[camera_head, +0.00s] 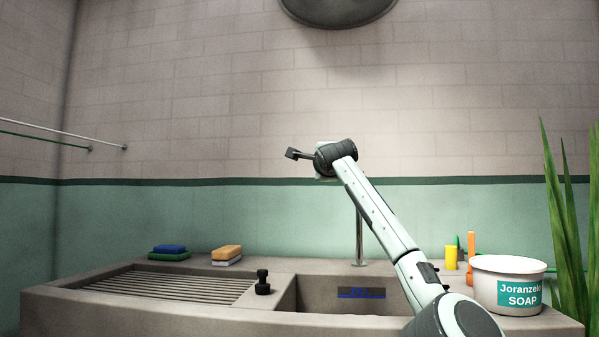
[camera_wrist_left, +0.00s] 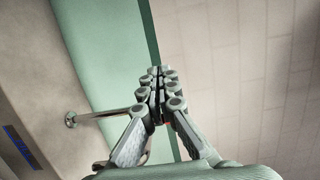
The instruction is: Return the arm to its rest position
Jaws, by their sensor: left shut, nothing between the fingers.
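One of my arms rises from the bottom right in the head view and bends over at its top. Its position in front of the tap matches the left wrist view, so I take it as my left arm. My left gripper (camera_head: 294,154) is small there, pointing left, high above the sink and in front of the wall. In the left wrist view the left gripper (camera_wrist_left: 158,72) shows its fingers together, shut with nothing between them. The tap (camera_head: 359,240) stands below; its pipe (camera_wrist_left: 100,115) passes behind the fingers, and its upper end is hidden. My right gripper is not in view.
The stone sink (camera_head: 75,303) spans the bottom, with a dark stopper (camera_head: 262,283) and sponges (camera_head: 227,253) on it. Space left of the gripper is clear.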

